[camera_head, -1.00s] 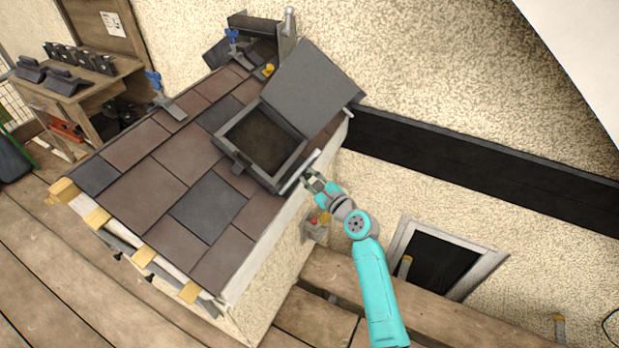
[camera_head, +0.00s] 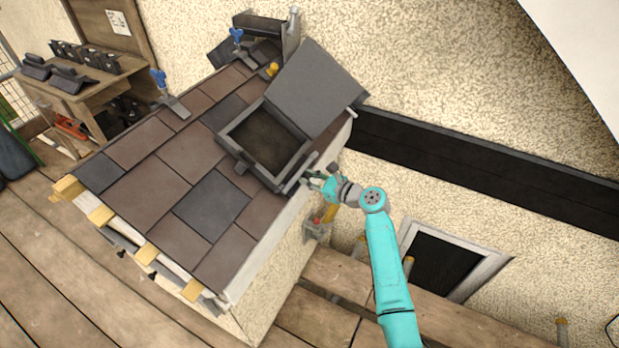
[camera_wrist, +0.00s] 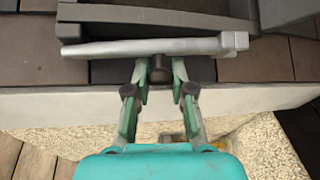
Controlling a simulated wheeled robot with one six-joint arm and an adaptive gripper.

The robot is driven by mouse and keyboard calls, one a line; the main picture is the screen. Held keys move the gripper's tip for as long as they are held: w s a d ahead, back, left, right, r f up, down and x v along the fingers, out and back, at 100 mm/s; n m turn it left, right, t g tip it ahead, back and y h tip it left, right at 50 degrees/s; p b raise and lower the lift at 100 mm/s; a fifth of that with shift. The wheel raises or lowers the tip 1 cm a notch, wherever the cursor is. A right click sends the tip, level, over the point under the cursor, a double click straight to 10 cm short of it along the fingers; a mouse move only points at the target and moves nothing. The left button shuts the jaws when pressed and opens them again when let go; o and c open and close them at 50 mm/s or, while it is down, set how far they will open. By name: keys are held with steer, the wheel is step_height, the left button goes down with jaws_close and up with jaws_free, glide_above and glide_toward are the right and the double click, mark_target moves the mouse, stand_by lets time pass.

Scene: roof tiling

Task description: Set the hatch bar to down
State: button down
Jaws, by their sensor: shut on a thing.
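The roof hatch has a dark square frame (camera_head: 228,134) set in the tiles, and its grey lid (camera_head: 315,85) stands open, tilted back. The hatch bar (camera_head: 302,172) is a grey metal bar along the frame's near right side, at the roof edge. In the wrist view the bar (camera_wrist: 105,49) runs almost level across the picture, just in front of the dark frame. My gripper (camera_head: 315,180) is at the bar's middle. In the wrist view its green fingers (camera_wrist: 159,75) are shut on a dark knob (camera_wrist: 159,66) at the bar's middle. The fingertips partly hide the knob.
Blue-handled clamps (camera_head: 158,78) stand on the roof to the left. A wooden bench (camera_head: 85,100) with dark parts is at the far left. A dark band (camera_head: 480,172) runs along the wall at right.

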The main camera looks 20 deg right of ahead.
steer(key=c, duration=1)
jaws_free()
steer(key=shift+c, duration=0.2)
steer(key=v, duration=1.2)
